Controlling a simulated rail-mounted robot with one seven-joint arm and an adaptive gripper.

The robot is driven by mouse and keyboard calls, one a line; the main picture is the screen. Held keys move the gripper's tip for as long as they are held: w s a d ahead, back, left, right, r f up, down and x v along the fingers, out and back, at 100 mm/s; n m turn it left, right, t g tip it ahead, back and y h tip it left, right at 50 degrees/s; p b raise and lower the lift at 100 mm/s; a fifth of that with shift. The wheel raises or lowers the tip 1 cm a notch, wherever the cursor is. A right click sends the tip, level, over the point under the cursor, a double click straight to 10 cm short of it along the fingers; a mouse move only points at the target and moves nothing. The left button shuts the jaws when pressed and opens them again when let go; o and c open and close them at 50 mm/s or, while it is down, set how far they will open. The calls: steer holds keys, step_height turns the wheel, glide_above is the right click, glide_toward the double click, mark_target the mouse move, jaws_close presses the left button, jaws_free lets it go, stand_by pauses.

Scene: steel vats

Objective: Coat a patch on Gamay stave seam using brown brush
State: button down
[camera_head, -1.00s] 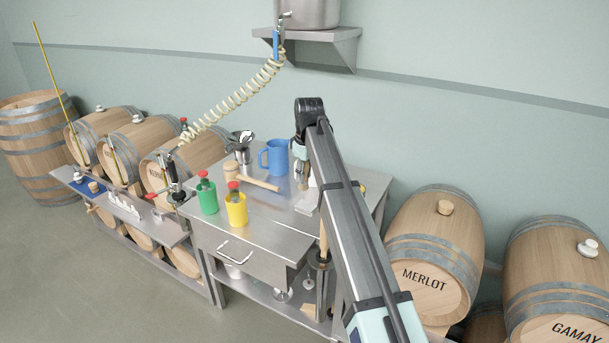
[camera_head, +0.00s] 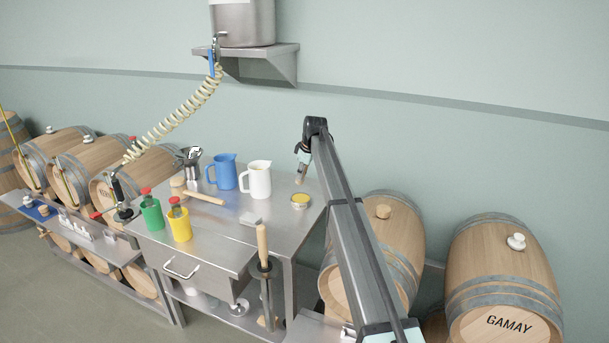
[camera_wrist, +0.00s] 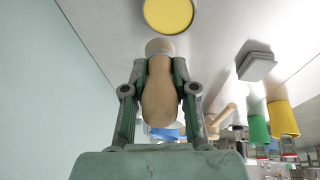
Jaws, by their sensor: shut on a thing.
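The Gamay barrel (camera_head: 540,260) lies on its side at the far right of the head view, with a white bung on top and GAMAY on its end. My gripper (camera_head: 304,160) is over the back right of the steel table. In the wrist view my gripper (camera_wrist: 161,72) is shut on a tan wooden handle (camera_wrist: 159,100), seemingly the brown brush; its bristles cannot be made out. A round tin with a yellow top (camera_head: 300,202) stands on the table below my gripper. The tin's yellow face (camera_wrist: 168,14) shows beyond the held handle's end in the wrist view.
A white jug (camera_head: 258,180), a blue jug (camera_head: 223,171), a mallet (camera_head: 205,197), green (camera_head: 152,215) and yellow (camera_head: 180,226) bottles and a grey block (camera_head: 250,219) stand or lie on the table. Another barrel (camera_head: 398,235) lies between the table and Gamay.

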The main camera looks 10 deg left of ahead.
mark_target(302, 184)
steer(key=shift+f+b, duration=0.85)
steer(key=shift+f, duration=1.95)
steer(key=shift+d+f, duration=0.1)
steer(key=shift+f, duration=0.55)
steer(key=shift+r+p, duration=0.9)
steer(key=shift+r, duration=2.65)
